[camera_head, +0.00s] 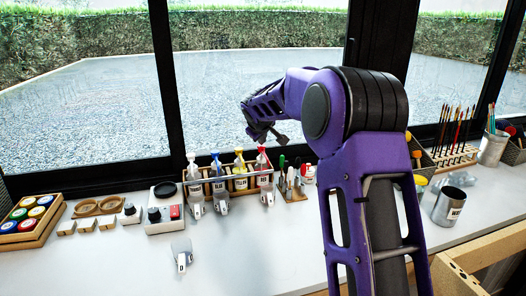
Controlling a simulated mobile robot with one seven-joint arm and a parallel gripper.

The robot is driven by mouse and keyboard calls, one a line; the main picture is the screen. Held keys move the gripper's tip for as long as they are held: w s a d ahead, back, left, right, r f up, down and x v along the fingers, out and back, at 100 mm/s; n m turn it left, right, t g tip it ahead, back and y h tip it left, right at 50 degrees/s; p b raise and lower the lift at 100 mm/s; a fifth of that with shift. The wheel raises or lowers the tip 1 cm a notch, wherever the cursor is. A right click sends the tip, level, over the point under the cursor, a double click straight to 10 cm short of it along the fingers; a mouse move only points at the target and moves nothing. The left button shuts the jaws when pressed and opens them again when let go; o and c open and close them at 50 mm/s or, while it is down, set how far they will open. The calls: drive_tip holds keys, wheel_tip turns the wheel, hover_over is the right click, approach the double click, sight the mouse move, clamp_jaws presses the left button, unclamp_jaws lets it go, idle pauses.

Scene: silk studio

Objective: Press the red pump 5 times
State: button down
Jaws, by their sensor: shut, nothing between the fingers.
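The red pump (262,159) tops the rightmost bottle in a wooden rack (229,184) on the white worktop. My gripper (282,140) hangs from the end of my purple arm, above and slightly right of the red pump head in the picture. It is shut and empty. The gripper is small and dark here, and I cannot tell whether it touches the pump. A yellow pump (239,161) stands to the left of the red one, then a blue pump (215,165) and a pale one (192,167).
Tools in a holder (291,183) stand just right of the rack. A control box (164,210) stands left of it. The front middle worktop is mostly clear. A window rises behind.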

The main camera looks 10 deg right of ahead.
sight(262, 147)
drive_tip(key=shift+f+b, duration=0.45)
drive_tip(key=shift+f, duration=0.2)
idle(0.3)
drive_tip(key=shift+r+p, duration=1.05)
drive_tip(key=shift+r, duration=0.25)
wheel_tip(262, 147, up, 6)
drive_tip(key=p, duration=0.4)
drive_tip(key=shift+p, duration=0.35)
idle(1.8)
